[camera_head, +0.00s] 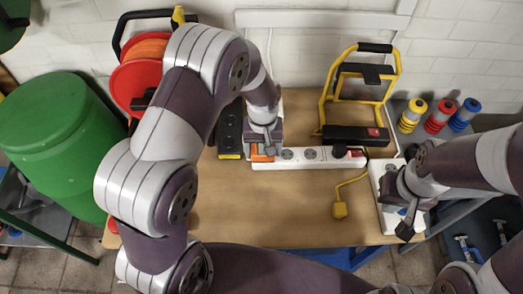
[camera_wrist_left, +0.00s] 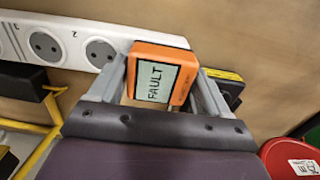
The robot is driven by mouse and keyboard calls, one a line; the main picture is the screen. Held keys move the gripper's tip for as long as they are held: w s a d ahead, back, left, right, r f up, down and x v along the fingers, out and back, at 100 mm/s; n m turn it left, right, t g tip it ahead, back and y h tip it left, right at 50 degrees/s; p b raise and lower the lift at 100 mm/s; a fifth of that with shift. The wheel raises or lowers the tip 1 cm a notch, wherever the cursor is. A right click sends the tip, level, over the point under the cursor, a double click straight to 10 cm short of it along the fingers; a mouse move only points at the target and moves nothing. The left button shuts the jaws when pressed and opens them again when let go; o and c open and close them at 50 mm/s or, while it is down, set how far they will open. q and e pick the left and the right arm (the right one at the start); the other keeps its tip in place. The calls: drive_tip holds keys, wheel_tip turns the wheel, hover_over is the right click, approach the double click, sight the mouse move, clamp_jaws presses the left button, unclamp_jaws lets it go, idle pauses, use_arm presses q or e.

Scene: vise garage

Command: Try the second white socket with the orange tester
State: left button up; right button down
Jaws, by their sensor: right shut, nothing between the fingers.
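The white power strip (camera_head: 300,163) lies across the table; it also shows in the left wrist view (camera_wrist_left: 125,28). Open round sockets show in the head view, one (camera_head: 287,154) right beside the tester and another (camera_head: 310,154) further right. The orange tester (camera_wrist_left: 162,72) is at the strip's left end in the head view (camera_head: 262,154), and its screen reads FAULT. My left gripper (camera_head: 263,143) is shut on it. Whether its pins are seated is hidden. My right gripper (camera_head: 405,228) is shut and empty by the white box (camera_head: 388,203) at the table's right.
A black strip (camera_head: 230,130) lies left of the tester. A yellow work light (camera_head: 378,90) stands behind the white strip. A red cable reel (camera_head: 130,88) and green barrel (camera_head: 55,145) are left. The table front is largely clear.

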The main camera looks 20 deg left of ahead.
use_arm(q)
drive_tip(key=c, duration=1)
drive_tip(key=shift+r+p, duration=2.6)
drive_tip(key=shift+r, duration=0.45)
